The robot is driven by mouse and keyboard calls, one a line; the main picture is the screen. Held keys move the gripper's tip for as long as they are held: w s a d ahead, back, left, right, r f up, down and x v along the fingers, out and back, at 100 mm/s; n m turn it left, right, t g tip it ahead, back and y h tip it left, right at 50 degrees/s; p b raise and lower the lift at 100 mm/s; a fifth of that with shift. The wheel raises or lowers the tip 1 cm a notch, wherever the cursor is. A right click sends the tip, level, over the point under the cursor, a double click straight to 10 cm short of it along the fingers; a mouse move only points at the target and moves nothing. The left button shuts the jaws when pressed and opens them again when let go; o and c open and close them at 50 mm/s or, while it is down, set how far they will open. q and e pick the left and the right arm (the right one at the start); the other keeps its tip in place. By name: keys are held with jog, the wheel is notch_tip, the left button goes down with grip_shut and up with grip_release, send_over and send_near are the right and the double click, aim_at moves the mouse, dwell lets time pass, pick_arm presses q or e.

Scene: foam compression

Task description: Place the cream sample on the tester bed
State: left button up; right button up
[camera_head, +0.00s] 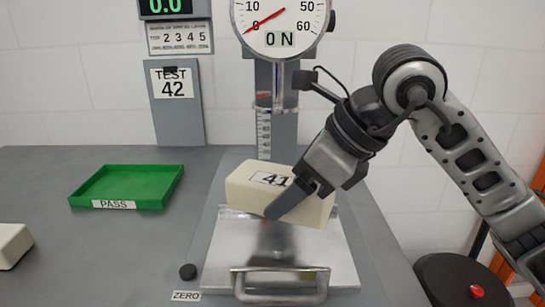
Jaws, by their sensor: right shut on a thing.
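The cream sample (247,192) is a block with a label that reads 41, partly covered by my fingers. My right gripper (285,199) comes in from the right and is shut on the sample. The sample is tilted, its left end higher in the picture, and it is over the tester bed (335,262), a pale metal plate with a handle at the front. I cannot tell whether the sample touches the bed. My left gripper is not in view.
A green PASS tray (127,181) lies empty on the left of the grey table. Another cream block (13,244) is at the left edge. A black ZERO knob (188,271) is left of the bed. A dial gauge (281,22) and column stand behind. A TEST 42 sign (177,104) is at the back.

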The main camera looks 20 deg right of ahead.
jog(key=shift+w, duration=0.3)
jog(key=shift+s+f+b, duration=0.25)
jog(key=shift+f+b, duration=0.3)
jog(key=shift+f, duration=0.05)
jog(key=shift+f+b, duration=0.3)
jog(key=shift+f, duration=0.1)
notch_tip(320, 180, down, 4)
jog(key=b, duration=0.3)
jog(key=shift+f, duration=0.3)
pick_arm(q)
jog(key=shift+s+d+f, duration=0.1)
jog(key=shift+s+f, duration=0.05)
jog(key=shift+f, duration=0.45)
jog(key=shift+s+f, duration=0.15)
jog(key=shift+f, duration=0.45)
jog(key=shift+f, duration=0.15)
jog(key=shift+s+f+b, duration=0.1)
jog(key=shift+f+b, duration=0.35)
jog(key=shift+b, duration=0.1)
pick_arm(e)
jog(key=shift+f, duration=0.4)
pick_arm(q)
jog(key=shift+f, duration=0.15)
pick_arm(e)
jog(key=shift+f, duration=0.15)
